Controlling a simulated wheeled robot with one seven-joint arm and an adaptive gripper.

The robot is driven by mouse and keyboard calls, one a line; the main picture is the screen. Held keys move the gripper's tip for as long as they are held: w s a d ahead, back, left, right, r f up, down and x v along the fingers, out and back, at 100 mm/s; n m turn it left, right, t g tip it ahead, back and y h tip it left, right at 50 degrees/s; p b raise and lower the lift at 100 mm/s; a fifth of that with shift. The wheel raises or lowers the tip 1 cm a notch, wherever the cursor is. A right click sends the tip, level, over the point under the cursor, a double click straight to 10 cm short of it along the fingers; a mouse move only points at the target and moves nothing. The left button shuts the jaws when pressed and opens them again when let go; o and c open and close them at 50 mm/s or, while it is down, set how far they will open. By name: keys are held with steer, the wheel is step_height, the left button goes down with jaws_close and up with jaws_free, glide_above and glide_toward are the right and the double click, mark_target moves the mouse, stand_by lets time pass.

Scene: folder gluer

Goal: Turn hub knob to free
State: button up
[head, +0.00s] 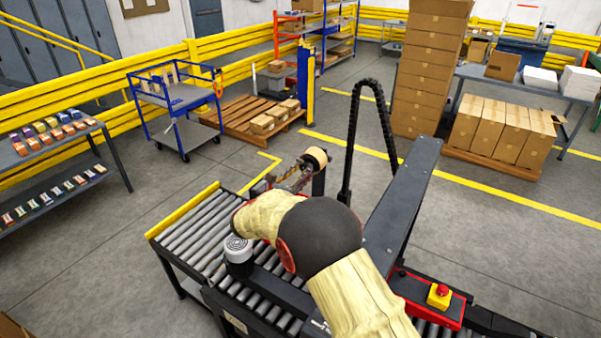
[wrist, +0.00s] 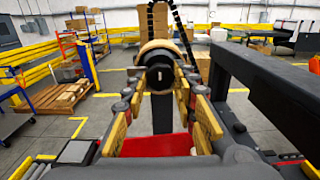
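The hub knob (wrist: 160,76) is a black round piece with a short upright pale mark on its face. It sits at the centre of a tan tape roll (wrist: 158,48) on a dark post, seen nearly face-on in the wrist view. The roll also shows in the head view (head: 317,157), beyond my arm. My gripper (wrist: 162,84) points at the knob with its yellow-padded fingers spread, one to each side. The fingertips are close to the knob, with gaps seeming to show beside it; contact cannot be made out. In the head view my gripper (head: 301,171) is partly hidden by my arm.
A roller conveyor (head: 190,230) with a yellow end bar lies below my arm. A dark machine beam (head: 405,205) runs close on the right, with a red emergency button (head: 441,290) near it. A black cable chain (head: 351,130) arches behind the roll.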

steer(key=c, duration=0.5)
steer(key=shift+f+b, duration=0.1)
steer(key=shift+b, duration=0.45)
steer(key=shift+c, duration=0.2)
steer(key=shift+f+m+b, duration=0.1)
steer(key=shift+m+b, duration=8.8)
steer(key=shift+b, duration=6.2)
steer(key=o, duration=1.2)
